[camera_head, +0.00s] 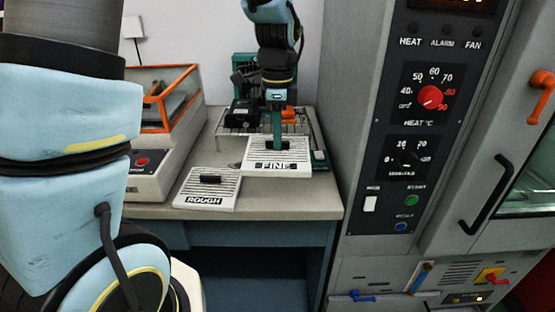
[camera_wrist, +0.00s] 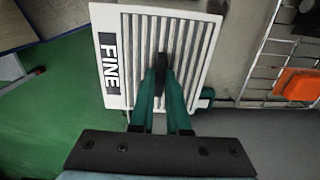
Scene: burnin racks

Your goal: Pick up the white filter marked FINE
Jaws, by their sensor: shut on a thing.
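The white filter marked FINE (camera_head: 262,162) is a flat slatted panel with a black label on its front edge. In the head view it is at the right part of the bench, beside and a little behind the ROUGH filter. My gripper (camera_head: 277,145) is over it, shut on its dark handle. In the wrist view the filter (camera_wrist: 111,85) shows face-on, and my green fingers (camera_wrist: 161,80) close on the handle, which they partly hide. I cannot tell for sure whether the filter touches the bench. The white filter marked ROUGH (camera_head: 190,192) lies flat on the bench.
The bench (camera_head: 285,200) has some free room at its front. A wire rack (camera_head: 222,124) with an orange item (camera_wrist: 297,84) is behind the filter. An orange-framed box machine (camera_head: 150,180) stands left.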

